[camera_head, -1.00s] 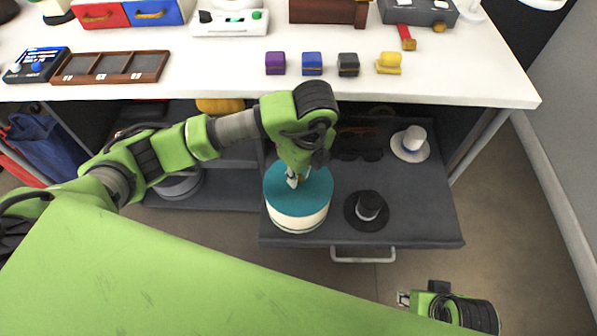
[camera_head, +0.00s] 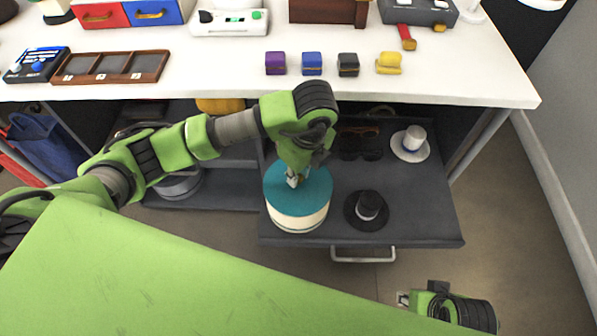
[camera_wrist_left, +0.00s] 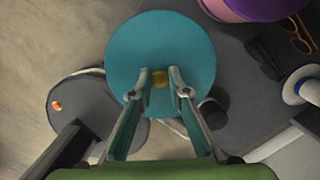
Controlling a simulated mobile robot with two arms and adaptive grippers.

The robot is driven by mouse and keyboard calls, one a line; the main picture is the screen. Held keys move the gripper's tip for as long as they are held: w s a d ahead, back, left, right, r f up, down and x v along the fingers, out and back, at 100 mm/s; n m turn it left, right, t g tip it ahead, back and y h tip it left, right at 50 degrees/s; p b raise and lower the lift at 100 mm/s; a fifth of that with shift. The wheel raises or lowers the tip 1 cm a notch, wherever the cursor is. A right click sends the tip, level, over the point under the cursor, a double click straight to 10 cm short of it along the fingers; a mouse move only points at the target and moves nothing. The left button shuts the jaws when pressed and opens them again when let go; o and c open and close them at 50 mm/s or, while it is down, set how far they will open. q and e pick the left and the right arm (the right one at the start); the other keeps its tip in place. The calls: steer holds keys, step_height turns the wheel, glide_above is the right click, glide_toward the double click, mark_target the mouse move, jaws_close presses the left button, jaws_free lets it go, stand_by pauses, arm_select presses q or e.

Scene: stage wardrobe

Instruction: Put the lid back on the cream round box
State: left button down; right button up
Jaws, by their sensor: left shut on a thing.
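The teal round lid (camera_head: 315,200) with a small yellow knob lies over the cream round box (camera_head: 300,217), which stands at the left front of the open dark drawer. They look lined up, but I cannot tell whether the lid is fully seated. My left gripper (camera_head: 294,180) points down and is shut on the lid's knob. In the left wrist view the fingers (camera_wrist_left: 160,80) are on either side of the knob, and the lid (camera_wrist_left: 160,45) hides the box. Part of my right gripper (camera_head: 403,298) shows at the lower right; its jaws are unclear.
In the drawer (camera_head: 425,215), a black top hat (camera_head: 368,206) stands close right of the box. A white hat (camera_head: 411,144) and dark glasses (camera_head: 360,148) lie further back. The white tabletop (camera_head: 450,80) overhangs behind, with several small coloured boxes on it.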

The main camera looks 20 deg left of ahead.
stand_by(0.7)
steer(key=shift+f, duration=0.3)
arm_select(q)
steer(key=shift+f, duration=0.1)
arm_select(e)
steer(key=shift+r, duration=0.15)
steer(key=shift+w+r, duration=0.15)
steer(key=shift+r, duration=0.2)
arm_select(q)
steer(key=shift+f, duration=0.1)
arm_select(e)
steer(key=shift+s+f, duration=0.2)
steer(key=shift+f, duration=0.15)
stand_by(0.4)
